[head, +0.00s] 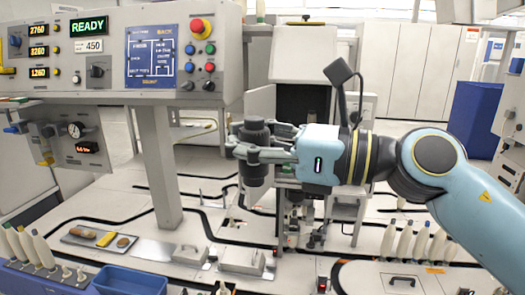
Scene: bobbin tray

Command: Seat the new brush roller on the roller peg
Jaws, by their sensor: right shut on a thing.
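My right gripper (258,147) reaches in from the right at mid-picture, its fingers closed around a dark, stepped cylinder. This cylinder, seemingly the brush roller (256,174), is held upright, well above the worktop, with its ends showing above and below the fingers. I cannot make out the roller peg for certain; several small dark fittings (312,236) stand below and right of the held cylinder. My left gripper is not in view.
A control panel (110,50) on a grey post (158,165) stands left of the gripper. White cone bobbins stand at the lower left (42,250) and lower right (403,240). A blue tray (131,273) is at the bottom, and metal blocks (241,259) lie near the centre.

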